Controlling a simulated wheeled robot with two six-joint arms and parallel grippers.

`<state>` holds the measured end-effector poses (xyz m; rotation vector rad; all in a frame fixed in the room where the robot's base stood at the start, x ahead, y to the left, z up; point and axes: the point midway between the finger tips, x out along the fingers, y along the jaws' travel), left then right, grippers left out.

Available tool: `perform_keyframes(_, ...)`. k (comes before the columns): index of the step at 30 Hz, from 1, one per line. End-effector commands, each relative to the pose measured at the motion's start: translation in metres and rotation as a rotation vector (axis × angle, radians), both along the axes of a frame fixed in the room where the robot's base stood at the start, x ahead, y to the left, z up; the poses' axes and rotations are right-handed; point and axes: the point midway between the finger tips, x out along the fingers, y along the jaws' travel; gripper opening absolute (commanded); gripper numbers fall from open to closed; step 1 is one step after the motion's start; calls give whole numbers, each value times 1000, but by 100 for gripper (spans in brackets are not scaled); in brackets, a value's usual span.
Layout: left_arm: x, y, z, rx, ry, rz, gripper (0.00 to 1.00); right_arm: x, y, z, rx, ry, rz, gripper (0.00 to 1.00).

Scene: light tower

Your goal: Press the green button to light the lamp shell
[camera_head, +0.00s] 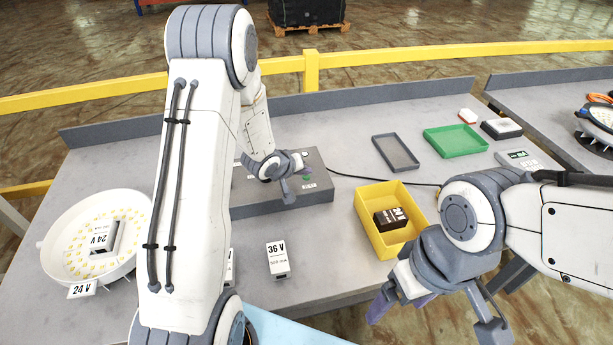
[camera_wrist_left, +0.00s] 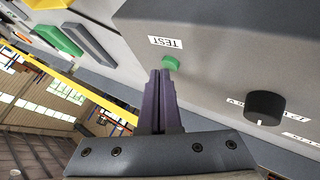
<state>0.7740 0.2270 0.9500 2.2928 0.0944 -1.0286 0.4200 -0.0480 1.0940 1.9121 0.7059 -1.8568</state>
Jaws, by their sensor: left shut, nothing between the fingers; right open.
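The green button (camera_head: 307,178) sits on the grey test box (camera_head: 318,190) at the back of the table. In the left wrist view the button (camera_wrist_left: 171,63) is beside a "TEST" label. My left gripper (camera_head: 288,196) is shut and empty at the box. Its purple fingertips (camera_wrist_left: 160,76) are just below the button in the wrist view; I cannot tell whether they touch it. The white round lamp shell (camera_head: 64,233) lies at the left with a 24 V block (camera_head: 103,238) in it; its yellow dots show no clear glow. My right gripper (camera_head: 436,318) is open and empty at the front right.
A 36 V block (camera_head: 278,260) stands in front of the box. A yellow bin (camera_head: 374,232) holds a dark block (camera_head: 390,219). Grey (camera_head: 396,153) and green (camera_head: 455,141) trays lie at the back right. A black knob (camera_wrist_left: 265,108) is on the box.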

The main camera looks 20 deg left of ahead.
Motion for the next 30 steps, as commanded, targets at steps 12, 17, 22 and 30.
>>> perform_keyframes(12,0,0,-6,0,0,0,0,0,0,-3,0,0,0,86)
perform_keyframes(17,0,0,-6,0,0,0,0,0,0,-3,0,0,0,86)
perform_keyframes(22,0,0,-5,0,0,0,0,0,0,-2,0,0,0,86)
perform_keyframes(30,0,0,7,0,0,0,0,0,0,11,0,0,0,86)
